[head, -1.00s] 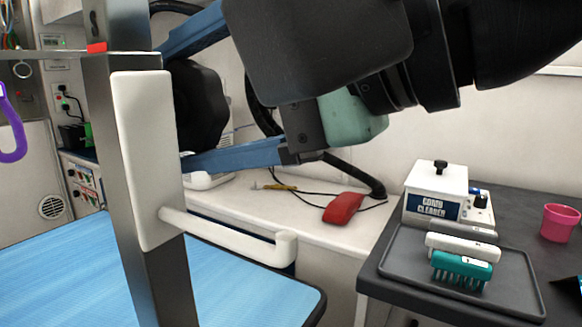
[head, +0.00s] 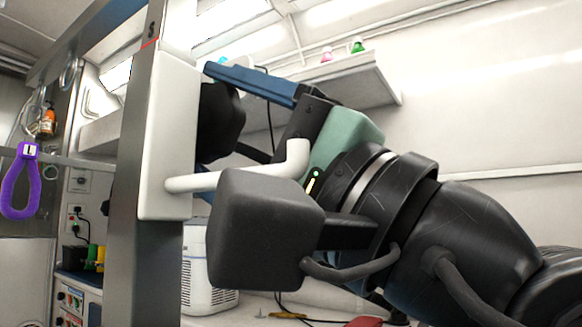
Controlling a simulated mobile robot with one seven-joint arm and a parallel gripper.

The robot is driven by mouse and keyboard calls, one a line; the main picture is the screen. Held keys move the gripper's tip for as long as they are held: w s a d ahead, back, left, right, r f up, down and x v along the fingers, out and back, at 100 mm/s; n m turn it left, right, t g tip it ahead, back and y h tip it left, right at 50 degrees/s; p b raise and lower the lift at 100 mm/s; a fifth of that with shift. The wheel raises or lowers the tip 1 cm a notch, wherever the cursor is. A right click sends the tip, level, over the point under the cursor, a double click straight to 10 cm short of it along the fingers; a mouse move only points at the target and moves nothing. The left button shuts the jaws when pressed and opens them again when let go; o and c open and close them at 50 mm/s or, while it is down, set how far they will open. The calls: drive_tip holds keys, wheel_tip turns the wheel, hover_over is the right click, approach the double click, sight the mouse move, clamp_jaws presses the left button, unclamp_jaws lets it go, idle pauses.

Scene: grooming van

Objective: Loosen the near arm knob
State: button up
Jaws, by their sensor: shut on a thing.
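A black lobed knob (head: 221,122) sits just right of the steel post (head: 156,160), partly hidden behind the white block (head: 168,140) on the post. My gripper (head: 224,118) is shut on the knob. The knob appears still attached at the post.
A white L-shaped handle (head: 245,172) juts right from the block, close in front of my gripper. A purple loop (head: 20,183) hangs at left from a horizontal bar (head: 75,163). A wall shelf (head: 340,92) with small bottles is behind. A white appliance (head: 207,275) stands below.

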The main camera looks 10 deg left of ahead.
drive_tip(key=shift+y+b, duration=0.3)
drive_tip(key=shift+y, duration=0.1)
drive_tip(key=o, duration=1.2)
drive_tip(key=shift+w, duration=0.1)
drive_tip(key=p+v, duration=0.1)
drive_tip(key=v, duration=1.2)
drive_tip(key=shift+a, duration=0.1)
